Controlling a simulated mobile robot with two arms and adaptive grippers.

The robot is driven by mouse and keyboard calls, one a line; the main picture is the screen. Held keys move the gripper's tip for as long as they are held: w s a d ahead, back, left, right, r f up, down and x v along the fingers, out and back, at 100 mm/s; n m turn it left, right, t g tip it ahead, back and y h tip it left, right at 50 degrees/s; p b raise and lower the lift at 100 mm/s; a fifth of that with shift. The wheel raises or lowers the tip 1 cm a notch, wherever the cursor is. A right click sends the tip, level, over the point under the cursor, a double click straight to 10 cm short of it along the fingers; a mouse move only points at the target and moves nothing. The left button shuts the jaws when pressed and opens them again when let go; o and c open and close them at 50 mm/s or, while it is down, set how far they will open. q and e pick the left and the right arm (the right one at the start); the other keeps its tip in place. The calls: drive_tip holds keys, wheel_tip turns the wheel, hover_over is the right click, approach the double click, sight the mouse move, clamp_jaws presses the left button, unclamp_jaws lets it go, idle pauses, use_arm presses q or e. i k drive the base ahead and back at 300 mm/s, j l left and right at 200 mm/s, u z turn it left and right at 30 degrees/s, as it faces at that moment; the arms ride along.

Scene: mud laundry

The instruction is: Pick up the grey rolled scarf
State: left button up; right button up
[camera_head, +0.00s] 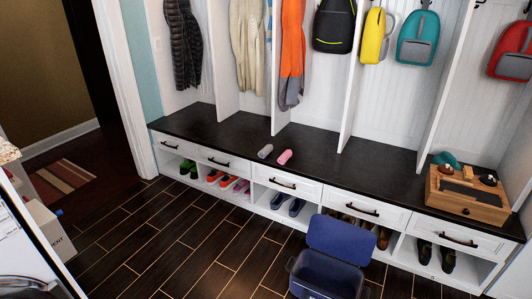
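A small grey rolled item (265,151), which looks like the grey rolled scarf, lies on the black bench top (330,165) near its front edge. A pink rolled item (285,156) lies just right of it, with a small gap between them. Neither of my grippers is in the camera_head view, and nothing touches the grey roll.
A blue bin (325,275) with its lid raised stands on the dark plank floor before the bench. A wooden box (465,195) sits at the bench's right end. White dividers (350,85) split the bench back; coats and backpacks hang above. Floor left of the bin is clear.

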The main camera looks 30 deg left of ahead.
sight(263, 154)
drive_tip(key=i+j, duration=0.25)
drive_tip(key=j, duration=0.15)
drive_tip(key=i+j, duration=0.25)
drive_tip(key=j, duration=0.15)
drive_tip(key=i+j, duration=0.25)
drive_tip(key=j, duration=0.15)
drive_tip(key=i+j, duration=0.25)
drive_tip(key=j, duration=0.15)
drive_tip(key=i+j, duration=0.25)
drive_tip(key=j, duration=0.15)
drive_tip(key=i+j, duration=0.25)
drive_tip(key=j, duration=0.15)
